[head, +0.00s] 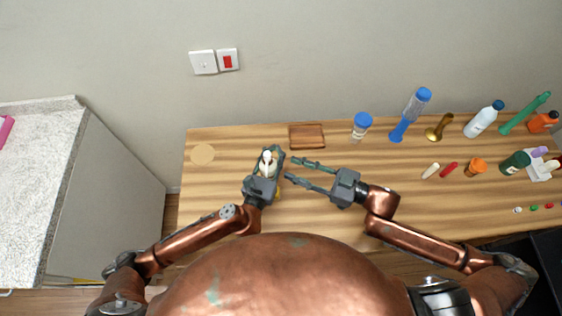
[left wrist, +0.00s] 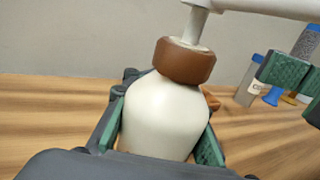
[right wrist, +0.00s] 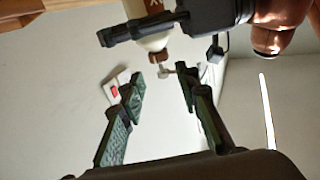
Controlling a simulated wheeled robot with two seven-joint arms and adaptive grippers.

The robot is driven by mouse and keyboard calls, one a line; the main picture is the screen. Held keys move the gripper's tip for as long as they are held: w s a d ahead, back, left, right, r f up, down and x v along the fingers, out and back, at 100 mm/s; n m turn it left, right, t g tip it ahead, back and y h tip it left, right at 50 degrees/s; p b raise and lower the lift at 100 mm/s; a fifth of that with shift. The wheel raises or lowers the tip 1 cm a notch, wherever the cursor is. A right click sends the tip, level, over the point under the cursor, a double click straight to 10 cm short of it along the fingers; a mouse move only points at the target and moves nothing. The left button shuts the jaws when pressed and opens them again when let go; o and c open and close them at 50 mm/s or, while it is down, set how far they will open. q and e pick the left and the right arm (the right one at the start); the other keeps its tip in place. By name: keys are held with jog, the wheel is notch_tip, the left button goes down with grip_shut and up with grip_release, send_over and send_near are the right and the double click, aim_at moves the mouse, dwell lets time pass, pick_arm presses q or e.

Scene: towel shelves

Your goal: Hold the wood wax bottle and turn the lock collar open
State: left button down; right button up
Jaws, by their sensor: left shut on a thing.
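The wood wax bottle (left wrist: 165,115) is cream-white with a brown lock collar (left wrist: 184,62) at its neck and a pale pump head (left wrist: 240,8) above. My left gripper (head: 267,160) is shut around the bottle's body, with a green-padded finger on each side in the left wrist view. In the right wrist view, the bottle (right wrist: 150,14) hangs in from the top, with its collar (right wrist: 158,56) beyond the fingertips. My right gripper (head: 291,170) is open and empty, just right of the bottle in the head view, its fingers pointing toward it. No contact with the collar shows.
A blue-lidded jar (head: 361,126), a blue bottle (head: 410,114), a brass item (head: 439,127) and several other items stand to the right. The front middle is mostly clear.

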jog(key=shift+v, duration=1.35)
pick_arm(q)
jog(key=c, duration=1.4)
grip_release()
jog(key=shift+c, duration=0.2)
